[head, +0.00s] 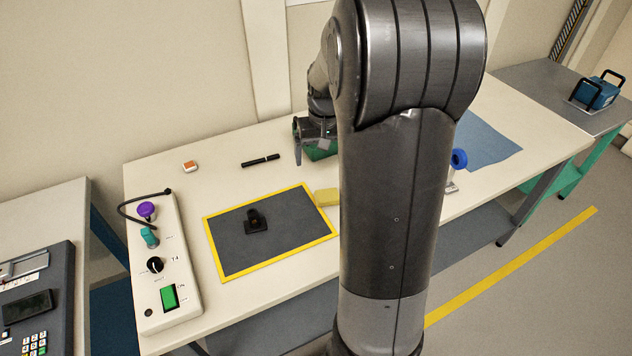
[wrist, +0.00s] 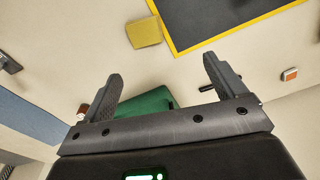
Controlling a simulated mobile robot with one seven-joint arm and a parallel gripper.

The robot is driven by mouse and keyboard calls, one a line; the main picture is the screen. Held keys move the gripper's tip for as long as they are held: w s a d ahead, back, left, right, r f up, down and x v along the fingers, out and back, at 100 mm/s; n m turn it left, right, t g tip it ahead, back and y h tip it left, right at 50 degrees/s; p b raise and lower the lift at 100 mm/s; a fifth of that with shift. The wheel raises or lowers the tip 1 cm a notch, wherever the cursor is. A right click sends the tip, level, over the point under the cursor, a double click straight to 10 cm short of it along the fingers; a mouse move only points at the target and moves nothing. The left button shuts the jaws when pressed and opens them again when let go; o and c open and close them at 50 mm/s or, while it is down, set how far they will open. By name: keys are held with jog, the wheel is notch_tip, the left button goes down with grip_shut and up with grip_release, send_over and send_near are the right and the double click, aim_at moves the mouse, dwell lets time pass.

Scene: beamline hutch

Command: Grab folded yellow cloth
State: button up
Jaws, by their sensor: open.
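The folded yellow cloth (head: 327,197) lies on the table at the right edge of the yellow-bordered grey mat (head: 293,228), partly hidden by my arm in the head view. In the wrist view the cloth (wrist: 145,32) shows whole as a small yellow block, close to the mat's corner (wrist: 200,18). My gripper (wrist: 162,68) is open with nothing between its fingers. The cloth lies beyond the fingertips, apart from them. In the head view my gripper (head: 298,143) is over the back part of the table, behind the cloth.
A green object (wrist: 143,102) lies beneath my gripper. A black pen-like rod (head: 260,160) and a small orange-and-white block (head: 190,166) lie towards the back. A black holder (head: 256,223) stands on the mat. A control panel (head: 172,275) is left; a blue sheet (head: 490,145) is right.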

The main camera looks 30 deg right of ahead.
jog(key=w+d+f, duration=0.2)
jog(key=d+f, duration=0.2)
jog(key=f, duration=0.1)
send_over(326, 191)
jog(key=shift+g, duration=0.4)
jog(key=f, duration=0.5)
jog(key=shift+w+d+f, duration=0.15)
jog(key=shift+d+f, duration=0.1)
jog(key=shift+f, duration=0.05)
jog(key=shift+a+f, duration=0.2)
jog(key=shift+f, duration=2.45)
jog(key=shift+c, duration=0.3)
jog(key=c, duration=1)
jog(key=shift+r, duration=0.1)
